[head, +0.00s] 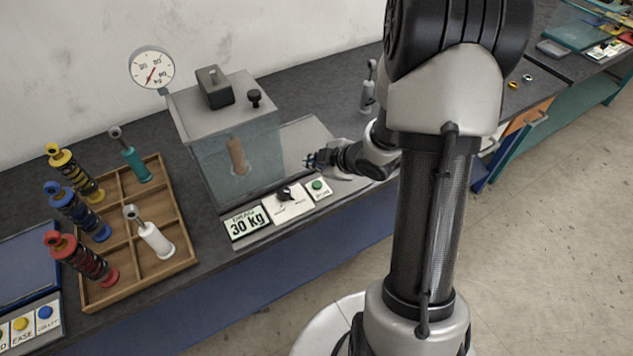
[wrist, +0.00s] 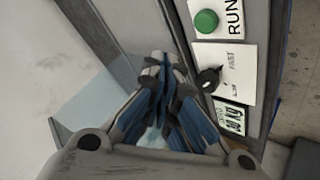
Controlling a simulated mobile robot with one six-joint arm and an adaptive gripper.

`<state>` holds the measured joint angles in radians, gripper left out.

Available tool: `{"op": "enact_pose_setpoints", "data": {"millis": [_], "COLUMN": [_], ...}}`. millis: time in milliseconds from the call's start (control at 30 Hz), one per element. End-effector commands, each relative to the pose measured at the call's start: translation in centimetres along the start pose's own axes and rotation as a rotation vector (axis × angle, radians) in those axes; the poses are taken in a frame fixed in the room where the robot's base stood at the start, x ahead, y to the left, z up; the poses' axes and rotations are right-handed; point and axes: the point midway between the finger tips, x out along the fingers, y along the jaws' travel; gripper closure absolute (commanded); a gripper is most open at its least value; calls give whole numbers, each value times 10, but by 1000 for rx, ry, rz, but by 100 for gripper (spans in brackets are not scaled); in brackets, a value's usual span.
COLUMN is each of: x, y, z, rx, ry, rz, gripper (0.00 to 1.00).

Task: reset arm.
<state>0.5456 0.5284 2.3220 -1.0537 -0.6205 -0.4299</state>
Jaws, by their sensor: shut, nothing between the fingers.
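My gripper (head: 312,160) is at the right side of the test machine (head: 236,140), just above its base and behind the front control panel. In the wrist view my gripper (wrist: 165,70) is shut with nothing between its fingers. The panel carries a green RUN button (wrist: 206,21), a black knob (wrist: 208,80) and a "30 kg" label (head: 246,223). My fingers are apart from the button and knob in the wrist view. My arm extends from the right of the head view and hides part of the bench behind it.
A wooden tray (head: 188,258) with several shock absorbers stands at the left. A dial gauge (head: 151,68) rises behind the machine. A grey-white damper (head: 368,88) stands on the bench (head: 300,88) behind my arm.

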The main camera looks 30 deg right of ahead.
Motion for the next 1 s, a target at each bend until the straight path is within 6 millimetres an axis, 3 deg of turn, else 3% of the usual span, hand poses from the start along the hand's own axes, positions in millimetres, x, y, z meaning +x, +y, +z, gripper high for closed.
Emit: {"op": "enact_pose_setpoints", "data": {"millis": [300, 467, 600, 733, 867, 1000], "x": [-2, -27, -76, -128, -180, -229], "y": [3, 27, 49, 47, 23, -24], "z": [-2, -13, -33, -54, -76, -98], "rx": [1, 38, 152, 310, 490, 689], "ry": [-10, -109, -245, -339, -392, -415], "rz": [7, 63, 148, 207, 228, 189], "gripper": [100, 100, 100, 100, 100, 100]}}
